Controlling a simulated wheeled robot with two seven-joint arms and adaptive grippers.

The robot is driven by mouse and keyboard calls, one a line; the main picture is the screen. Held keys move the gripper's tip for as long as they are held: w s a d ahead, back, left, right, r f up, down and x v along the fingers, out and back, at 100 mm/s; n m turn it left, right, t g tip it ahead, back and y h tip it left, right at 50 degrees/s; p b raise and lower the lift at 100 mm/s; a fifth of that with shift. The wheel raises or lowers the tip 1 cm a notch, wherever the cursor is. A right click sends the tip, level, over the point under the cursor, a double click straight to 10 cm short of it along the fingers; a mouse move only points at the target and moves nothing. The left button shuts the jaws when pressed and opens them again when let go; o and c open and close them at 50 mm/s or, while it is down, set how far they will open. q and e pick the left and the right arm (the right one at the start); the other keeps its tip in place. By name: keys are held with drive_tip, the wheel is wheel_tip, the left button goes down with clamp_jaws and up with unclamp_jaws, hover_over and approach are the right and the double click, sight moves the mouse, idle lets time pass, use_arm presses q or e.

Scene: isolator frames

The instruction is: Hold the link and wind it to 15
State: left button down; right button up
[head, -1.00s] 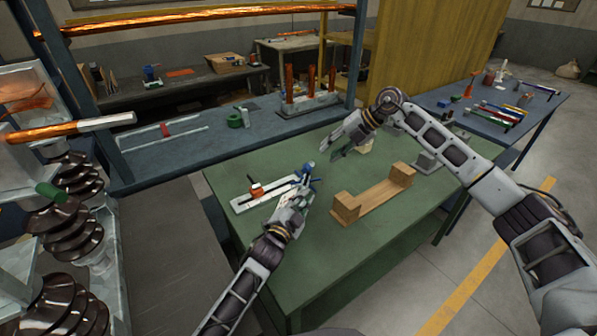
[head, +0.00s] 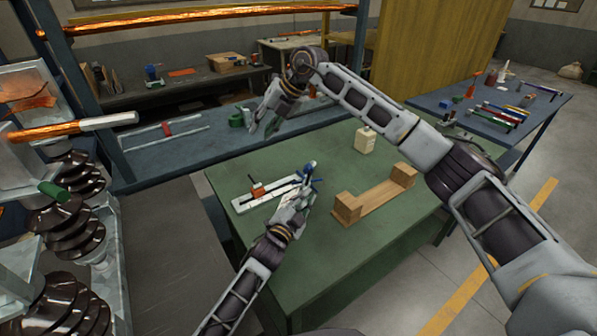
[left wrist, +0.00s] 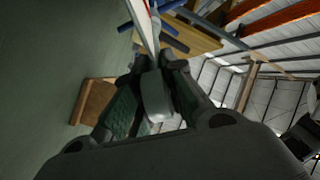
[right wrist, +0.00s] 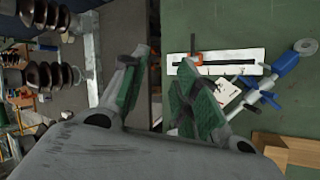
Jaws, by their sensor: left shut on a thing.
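The link (head: 309,172), with blue ends, is at the right end of a white slotted plate (head: 262,196) on the green table. My left gripper (head: 303,192) is shut on it; the left wrist view shows its fingers (left wrist: 157,85) closed around a pale grey piece. The link's blue cross-handle shows in the right wrist view (right wrist: 266,96). A red-orange clamp (head: 256,189) sits on the plate. My right gripper (head: 262,120) is raised beyond the table's far left edge, empty; its fingers (right wrist: 168,95) stand apart. Scale figures are too small to read.
A wooden stand (head: 373,197) is right of the plate, and a cream bottle (head: 365,141) stands behind it. A blue bench (head: 180,160) runs behind the green table. Another blue table (head: 500,100) with coloured tools is at the right. The table's front is clear.

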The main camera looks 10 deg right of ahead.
wheel_tip(320, 180, down, 3)
drive_tip(key=a+n+h, duration=0.2)
drive_tip(key=n+g+h, duration=0.1)
drive_tip(key=n+h, duration=0.5)
drive_tip(key=n, duration=0.1)
hover_over(299, 172)
drive_tip(key=s+a, duration=0.2)
drive_tip(key=s+a+x, duration=0.1)
drive_tip(key=x, duration=0.5)
drive_tip(key=shift+w+d+f+n, duration=0.1)
drive_tip(key=shift+d+f+n, duration=0.1)
drive_tip(key=shift+n, duration=0.1)
drive_tip(key=shift+f, duration=0.1)
drive_tip(key=shift+x, duration=5.85)
drive_tip(key=shift+d, duration=0.15)
